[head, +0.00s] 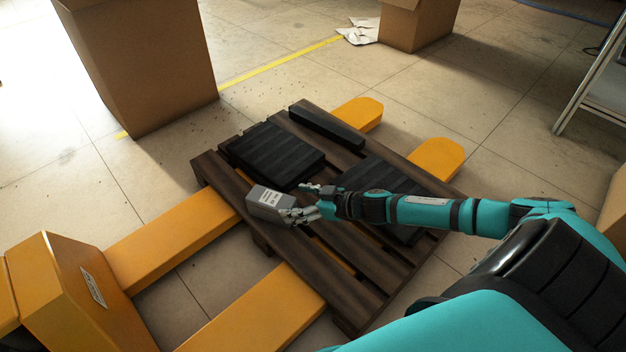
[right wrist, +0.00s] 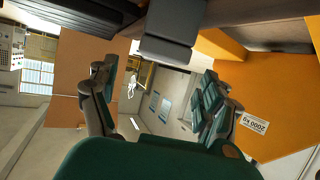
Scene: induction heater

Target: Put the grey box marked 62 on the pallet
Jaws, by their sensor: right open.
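The grey box (head: 266,204) with a white label lies on the wooden pallet (head: 222,178), near the edge closest to the pallet jack. The print on the label is too small to read. It also shows at the top of the right wrist view (right wrist: 167,38). My right gripper (head: 302,203) is open beside the box's right end, with its fingers apart. In the right wrist view the fingers (right wrist: 155,98) are spread with nothing between them. I cannot tell whether a finger touches the box. My left gripper is not in view.
Black slabs (head: 274,155) and a black bar (head: 327,128) lie on the pallet. An orange pallet jack (head: 72,295) has its forks under it. A tall cardboard box (head: 140,60) stands behind, another (head: 420,22) farther back. A metal frame (head: 592,75) is at right.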

